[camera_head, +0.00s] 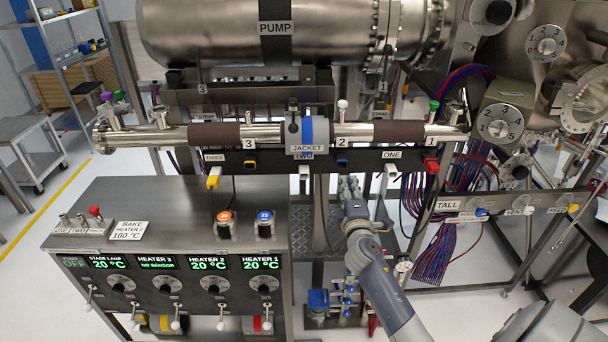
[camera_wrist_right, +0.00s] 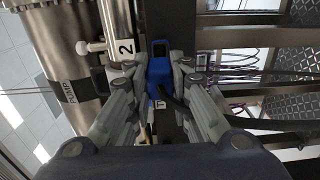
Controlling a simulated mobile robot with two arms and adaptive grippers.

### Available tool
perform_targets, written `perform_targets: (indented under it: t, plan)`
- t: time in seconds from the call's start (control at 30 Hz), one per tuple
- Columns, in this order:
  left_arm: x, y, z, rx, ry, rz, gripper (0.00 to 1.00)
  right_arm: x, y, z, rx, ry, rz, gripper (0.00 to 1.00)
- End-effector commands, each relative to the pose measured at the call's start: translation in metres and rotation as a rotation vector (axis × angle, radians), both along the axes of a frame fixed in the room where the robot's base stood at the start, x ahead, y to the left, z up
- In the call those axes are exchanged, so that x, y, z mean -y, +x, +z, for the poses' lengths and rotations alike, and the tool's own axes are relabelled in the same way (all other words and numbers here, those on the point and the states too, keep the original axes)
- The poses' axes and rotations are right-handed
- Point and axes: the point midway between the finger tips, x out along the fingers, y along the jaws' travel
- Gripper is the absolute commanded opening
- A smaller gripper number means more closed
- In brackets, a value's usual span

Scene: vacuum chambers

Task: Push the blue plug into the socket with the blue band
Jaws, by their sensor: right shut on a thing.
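The blue plug (camera_wrist_right: 161,74) sits between the fingers of my right gripper (camera_wrist_right: 158,84) in the right wrist view, with a dark cable trailing from it. My right gripper (camera_head: 349,182) is shut on the plug and points up, just under the black rail. In the head view the plug is mostly hidden by the fingers. A small blue patch (camera_head: 342,164) shows on the rail right above the fingertips, near label 2; it looks like the blue-banded socket. In the wrist view a dark rectangular face (camera_wrist_right: 159,47) lies just beyond the plug. I cannot tell how far the plug is in. My left gripper is not in view.
The black rail (camera_head: 270,160) also carries a yellow-banded socket (camera_head: 250,164), white connectors (camera_head: 391,170) and a red one (camera_head: 431,164). The steel pipe with the blue-banded jacket (camera_head: 308,132) runs just above. The heater console (camera_head: 180,240) stands to the left.

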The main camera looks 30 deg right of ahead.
Motion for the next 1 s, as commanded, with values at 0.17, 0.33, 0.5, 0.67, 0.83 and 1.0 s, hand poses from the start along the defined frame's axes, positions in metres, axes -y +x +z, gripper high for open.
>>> perform_targets:
  t: [0.17, 0.33, 0.5, 0.67, 0.83, 1.0]
  plan:
    - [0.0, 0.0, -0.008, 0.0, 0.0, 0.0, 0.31, 0.012, 0.023, -0.001, 0.004, 0.0, 0.0, 0.0]
    - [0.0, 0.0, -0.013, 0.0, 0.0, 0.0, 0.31, 0.02, 0.038, -0.002, 0.002, -0.001, 0.001, 0.0]
    - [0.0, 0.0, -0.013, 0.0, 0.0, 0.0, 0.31, 0.023, 0.042, -0.001, 0.001, 0.0, 0.001, 0.0]
    - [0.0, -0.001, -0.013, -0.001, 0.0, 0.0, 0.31, 0.023, 0.042, -0.001, 0.001, 0.0, 0.001, 0.0]
    - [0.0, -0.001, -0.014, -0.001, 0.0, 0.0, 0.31, 0.023, 0.043, -0.001, 0.001, 0.0, 0.001, 0.0]
    - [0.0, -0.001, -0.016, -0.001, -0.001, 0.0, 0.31, 0.024, 0.045, -0.001, 0.001, 0.0, 0.001, 0.0]
